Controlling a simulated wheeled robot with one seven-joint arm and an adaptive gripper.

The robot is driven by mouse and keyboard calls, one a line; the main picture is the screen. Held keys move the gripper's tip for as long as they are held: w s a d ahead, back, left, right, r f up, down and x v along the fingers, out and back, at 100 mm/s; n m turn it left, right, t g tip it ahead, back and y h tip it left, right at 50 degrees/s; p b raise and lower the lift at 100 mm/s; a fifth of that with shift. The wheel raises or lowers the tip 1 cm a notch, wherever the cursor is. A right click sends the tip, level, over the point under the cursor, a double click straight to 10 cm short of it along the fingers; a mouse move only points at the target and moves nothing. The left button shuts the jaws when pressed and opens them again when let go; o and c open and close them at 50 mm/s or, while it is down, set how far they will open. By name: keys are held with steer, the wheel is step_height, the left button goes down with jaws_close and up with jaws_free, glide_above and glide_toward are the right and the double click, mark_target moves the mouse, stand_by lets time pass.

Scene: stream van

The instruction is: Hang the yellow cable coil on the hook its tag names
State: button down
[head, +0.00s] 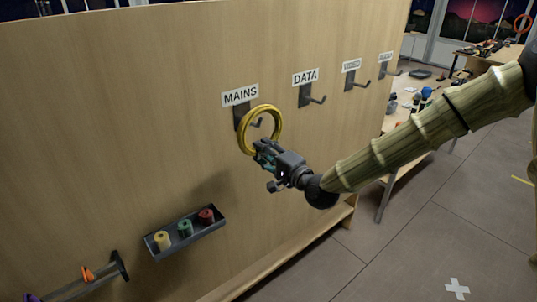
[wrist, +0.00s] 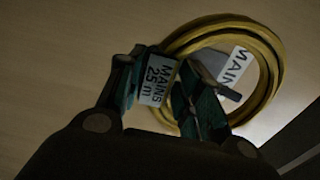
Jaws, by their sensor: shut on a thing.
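The yellow cable coil (head: 242,139) is in my gripper (head: 264,155), held upright in front of the wooden panel at the MAINS hook (head: 258,122). In the wrist view the coil (wrist: 272,62) shows beyond the fingers of my gripper (wrist: 160,100), which are shut on its near edge. Its white tag (wrist: 158,80) reads "MAINS 25 m". The MAINS label (head: 240,95) is above the hook. The hook shows through the coil's ring in both views. I cannot tell whether the coil touches the hook or bears on it.
The DATA hook (head: 313,97), VIDEO hook (head: 357,80) and a fourth hook (head: 389,70) run to the right along the panel (head: 120,120). A grey tray (head: 187,231) with coloured rolls is below left. A cluttered table stands behind my arm.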

steer(key=shift+w+a+f+b, duration=0.45)
steer(key=shift+w+a+f, duration=0.2)
steer(key=shift+w, duration=0.3)
steer(key=shift+w+a+f+b, duration=0.4)
steer(key=shift+w+a+f, duration=0.25)
steer(key=shift+w, duration=0.25)
steer(key=c, duration=0.9)
jaws_free()
steer(key=shift+s+d+f, duration=0.1)
steer(key=shift+s, duration=0.1)
steer(key=v, duration=1.9)
steer(key=shift+s+d, duration=0.2)
steer(key=shift+s, duration=0.05)
